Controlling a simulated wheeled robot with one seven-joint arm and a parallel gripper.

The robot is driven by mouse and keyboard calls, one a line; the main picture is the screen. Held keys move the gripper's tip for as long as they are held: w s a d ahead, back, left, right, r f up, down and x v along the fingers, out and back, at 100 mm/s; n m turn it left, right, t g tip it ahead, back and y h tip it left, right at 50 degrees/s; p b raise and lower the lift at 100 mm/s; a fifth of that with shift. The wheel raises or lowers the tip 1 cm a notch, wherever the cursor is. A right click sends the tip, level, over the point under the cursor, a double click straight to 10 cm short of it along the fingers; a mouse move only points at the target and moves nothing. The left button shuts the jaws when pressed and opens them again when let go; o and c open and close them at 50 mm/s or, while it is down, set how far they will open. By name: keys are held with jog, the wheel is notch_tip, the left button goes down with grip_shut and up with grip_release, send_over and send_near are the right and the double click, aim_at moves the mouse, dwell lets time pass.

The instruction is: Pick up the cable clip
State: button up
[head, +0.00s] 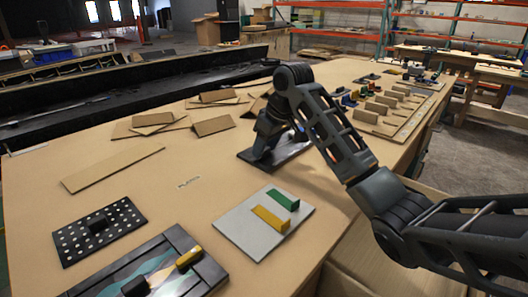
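My gripper (268,142) points down over a dark flat plate (290,153) on the wooden table. Its fingers are dark against the plate and partly hidden by my wrist, so I cannot see whether they are open or shut, or whether anything is between them. I cannot pick out the cable clip for certain. Another dark piece (135,287) and a yellow block (189,258) sit on a black-framed patterned board (212,272) at the front.
A light grey board (238,229) holds a yellow bar (270,219) and a green bar (283,200). Cardboard pieces (115,168) lie farther back. Boards with several small parts (380,108) stand at the back right.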

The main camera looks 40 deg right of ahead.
grip_shut()
dwell(0.3)
jog(key=shift+r, duration=0.5)
jog(key=r, duration=0.3)
jog(key=shift+s+d+r+b, duration=0.3)
jog(key=shift+s+b, duration=0.05)
jog(key=s+d+r+p, duration=0.6)
jog(key=s+r+p, duration=0.1)
jog(key=r, duration=0.3)
jog(key=shift+s+d+r, duration=0.15)
jog(key=shift+s+r, duration=0.05)
jog(key=shift+s, duration=0.65)
